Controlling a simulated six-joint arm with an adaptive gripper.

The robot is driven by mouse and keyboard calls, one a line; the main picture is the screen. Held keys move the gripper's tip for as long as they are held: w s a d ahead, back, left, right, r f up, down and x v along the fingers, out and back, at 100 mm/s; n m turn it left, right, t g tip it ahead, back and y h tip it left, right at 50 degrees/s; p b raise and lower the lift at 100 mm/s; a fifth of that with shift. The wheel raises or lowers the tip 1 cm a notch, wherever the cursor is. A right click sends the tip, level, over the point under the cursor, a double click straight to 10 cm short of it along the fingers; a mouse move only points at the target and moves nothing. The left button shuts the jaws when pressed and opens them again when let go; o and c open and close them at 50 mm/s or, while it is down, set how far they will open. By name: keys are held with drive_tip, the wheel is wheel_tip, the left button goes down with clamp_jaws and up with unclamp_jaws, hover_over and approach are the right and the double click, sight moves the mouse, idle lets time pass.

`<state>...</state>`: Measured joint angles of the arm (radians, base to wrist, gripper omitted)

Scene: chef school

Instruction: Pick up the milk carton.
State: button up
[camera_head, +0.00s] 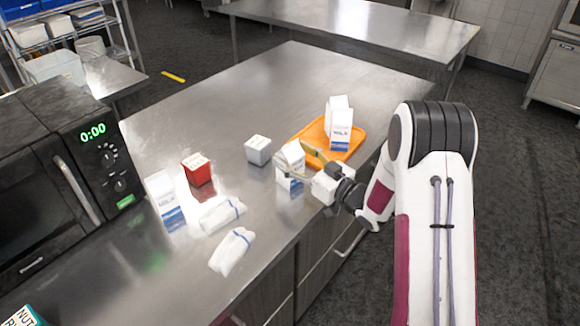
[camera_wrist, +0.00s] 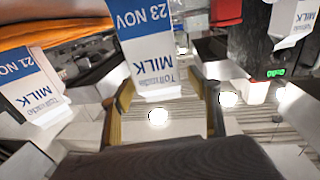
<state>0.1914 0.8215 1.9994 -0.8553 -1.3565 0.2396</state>
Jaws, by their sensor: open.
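A white and blue milk carton (camera_head: 291,157) stands on the steel counter, left of the orange tray. In the wrist view the carton (camera_wrist: 148,45) is dated 23 NOV and shows in the gap between the fingers. My gripper (camera_head: 293,160) is open around it, with a finger on either side; in the wrist view the gripper (camera_wrist: 163,92) shows gaps beside the carton. A second milk carton (camera_head: 340,130) stands on the tray and shows in the wrist view (camera_wrist: 30,88), dated 21 NOV. A third milk carton (camera_head: 166,203) stands near the microwave.
The orange tray (camera_head: 313,131) lies near the counter's right edge. A grey box (camera_head: 258,151) and a red box (camera_head: 197,170) stand left of my gripper. Two folded white cloths (camera_head: 222,214) lie nearer. A black microwave (camera_head: 60,160) is at left. The far counter is clear.

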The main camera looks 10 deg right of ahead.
drive_tip(key=shift+x, duration=0.85)
drive_tip(key=c, duration=1.6)
drive_tip(key=shift+o, duration=0.2)
drive_tip(key=shift+r, duration=0.15)
drive_tip(key=shift+r, duration=4.9)
